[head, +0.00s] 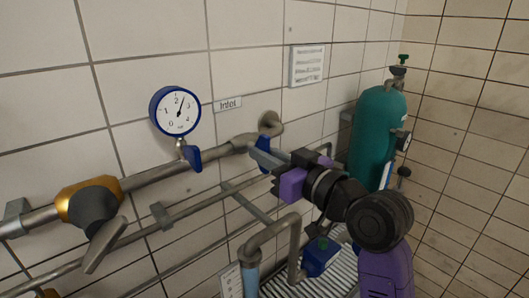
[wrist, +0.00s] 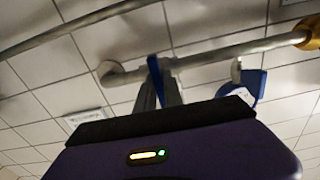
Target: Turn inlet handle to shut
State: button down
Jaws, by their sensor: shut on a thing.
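The inlet handle (head: 264,142) is a blue lever on the grey wall pipe, to the right of the "Inlet" label (head: 228,104). My gripper (head: 262,156) comes to it from the right, and its grey fingers are shut on the handle. The fingers and gripper body hide part of the lever and its valve in the head view. In the wrist view the blue handle (wrist: 154,68) stands between the two fingers of my gripper (wrist: 158,88), just below the pipe. The handle's exact angle to the pipe is hard to tell.
A blue-rimmed gauge (head: 175,110) and a brass valve (head: 75,205) with a grey lever sit on the pipe to the left. A teal gas cylinder (head: 376,135) stands at the right. Lower pipes and a blue fitting (head: 321,257) lie below my arm.

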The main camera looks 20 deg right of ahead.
jog(key=shift+f, duration=0.15)
jog(key=c, duration=1.5)
grip_release()
jog(key=b+v, duration=0.2)
jog(key=v, duration=0.6)
